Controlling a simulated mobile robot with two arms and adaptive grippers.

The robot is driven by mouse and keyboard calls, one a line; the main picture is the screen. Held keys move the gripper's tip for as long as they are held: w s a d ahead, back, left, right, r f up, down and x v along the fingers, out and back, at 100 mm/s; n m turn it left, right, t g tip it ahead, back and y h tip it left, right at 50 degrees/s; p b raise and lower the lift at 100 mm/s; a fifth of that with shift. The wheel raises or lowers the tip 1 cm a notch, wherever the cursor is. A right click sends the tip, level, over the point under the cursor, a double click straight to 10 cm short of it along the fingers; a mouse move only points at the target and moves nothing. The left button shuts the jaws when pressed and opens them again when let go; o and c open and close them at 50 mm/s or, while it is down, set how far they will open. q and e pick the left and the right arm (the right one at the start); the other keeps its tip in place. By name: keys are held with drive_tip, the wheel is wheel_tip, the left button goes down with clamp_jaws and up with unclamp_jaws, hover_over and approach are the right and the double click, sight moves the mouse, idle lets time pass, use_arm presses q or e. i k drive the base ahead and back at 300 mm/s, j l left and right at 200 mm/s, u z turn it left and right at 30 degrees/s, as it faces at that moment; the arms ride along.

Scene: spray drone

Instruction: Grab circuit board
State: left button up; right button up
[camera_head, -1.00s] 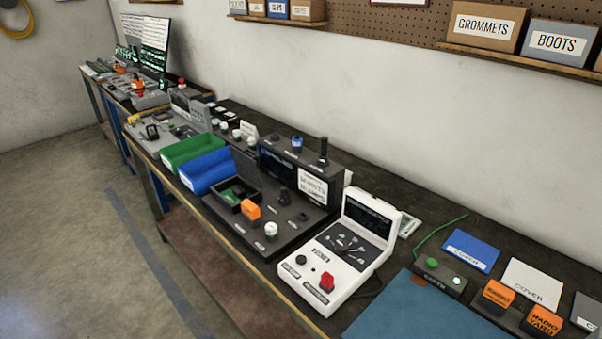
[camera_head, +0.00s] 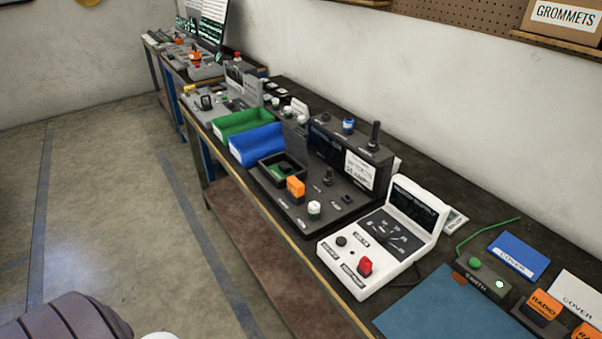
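A small green piece that looks like a circuit board (camera_head: 287,169) lies in an open black box (camera_head: 268,178) on the dark test station (camera_head: 305,212) at mid-bench. Its details are too small to make out. Neither of my grippers is in view.
A blue bin (camera_head: 257,146) and a green bin (camera_head: 241,123) stand left of the black box. An orange block (camera_head: 295,187) is just in front of it. A white tester (camera_head: 382,240) stands to the right, near a blue mat (camera_head: 428,310). The floor (camera_head: 110,200) left of the bench is largely clear.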

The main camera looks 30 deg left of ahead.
sight(281, 171)
drive_tip(key=j, duration=1.35)
